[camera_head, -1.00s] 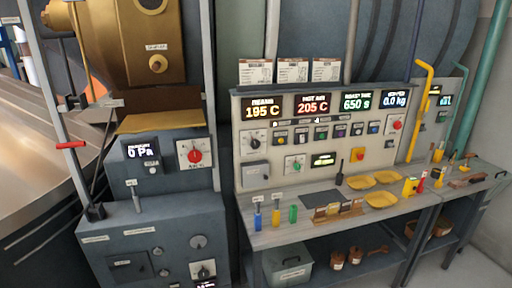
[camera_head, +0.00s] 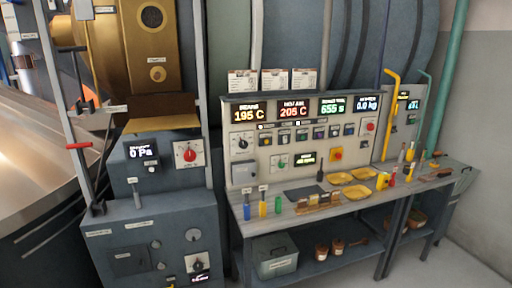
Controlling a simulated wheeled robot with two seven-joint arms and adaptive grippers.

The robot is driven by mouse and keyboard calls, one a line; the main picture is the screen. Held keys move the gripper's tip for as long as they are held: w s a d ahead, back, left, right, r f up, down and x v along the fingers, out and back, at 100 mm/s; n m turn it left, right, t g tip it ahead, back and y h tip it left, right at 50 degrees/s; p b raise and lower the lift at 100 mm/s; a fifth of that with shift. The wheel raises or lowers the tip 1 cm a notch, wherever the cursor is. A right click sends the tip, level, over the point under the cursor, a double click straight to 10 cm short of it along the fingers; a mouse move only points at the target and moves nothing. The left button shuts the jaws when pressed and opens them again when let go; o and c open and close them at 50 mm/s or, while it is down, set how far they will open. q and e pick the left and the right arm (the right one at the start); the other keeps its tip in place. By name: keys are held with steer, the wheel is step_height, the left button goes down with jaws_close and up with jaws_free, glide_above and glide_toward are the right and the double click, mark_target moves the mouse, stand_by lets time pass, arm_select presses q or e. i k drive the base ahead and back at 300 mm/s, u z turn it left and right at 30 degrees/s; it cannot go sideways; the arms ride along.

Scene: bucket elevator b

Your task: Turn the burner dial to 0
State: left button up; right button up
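Several dials show, and their labels are too small for me to read, so I cannot tell which is the burner dial. A black-knobbed dial (camera_head: 242,143) is at the left of the upright control panel. A small green-knobbed dial (camera_head: 281,162) is lower on that panel. A red-knobbed dial (camera_head: 190,154) is on the grey cabinet to the left. Another black-knobbed dial (camera_head: 197,264) is low on that cabinet, above a small display (camera_head: 200,277). Neither of my grippers is in view.
The control panel (camera_head: 300,150) has lit displays reading 195 C, 205 C, 655 s and 0.0 kg. A bench (camera_head: 350,207) before it holds yellow trays (camera_head: 357,191) and small coloured tools. A grey box (camera_head: 275,258) stands below. Floor is clear at lower right.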

mark_target(243, 144)
steer(key=z, duration=0.35)
steer(key=i, duration=0.75)
steer(key=u, duration=0.6)
steer(key=i, duration=0.8)
steer(key=u, duration=0.8)
